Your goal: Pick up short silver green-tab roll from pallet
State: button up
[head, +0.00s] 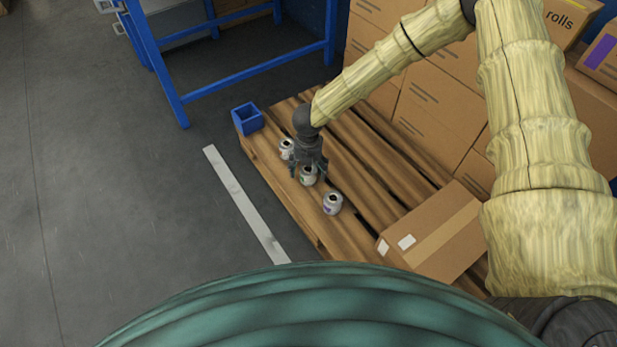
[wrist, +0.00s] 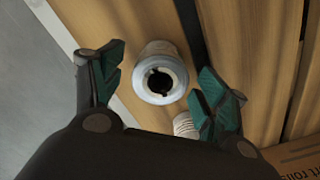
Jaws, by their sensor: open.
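Three short silver rolls stand in a row near the pallet's (head: 345,165) left edge. The middle one, the green-tab roll (head: 308,177), shows a small green mark in the head view. My gripper (head: 308,168) is right at it, pointing down. In the wrist view, my gripper (wrist: 161,66) is open, and a silver roll (wrist: 160,48) stands upright between the spread fingers, its dark hollow core facing the camera. I see no gap closed on either side of it. No tab shows in the wrist view, and the far side is hidden.
Another silver roll (head: 287,146) stands behind, close to my gripper, and a purple-tab roll (head: 333,204) stands in front. A blue bin (head: 247,120) sits at the pallet's corner. Stacked cartons (head: 440,115) and a low carton (head: 440,232) stand to the right. A blue frame (head: 255,65) stands behind.

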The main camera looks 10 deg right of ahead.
jog(key=c, duration=1.2)
jog(key=shift+r, duration=0.2)
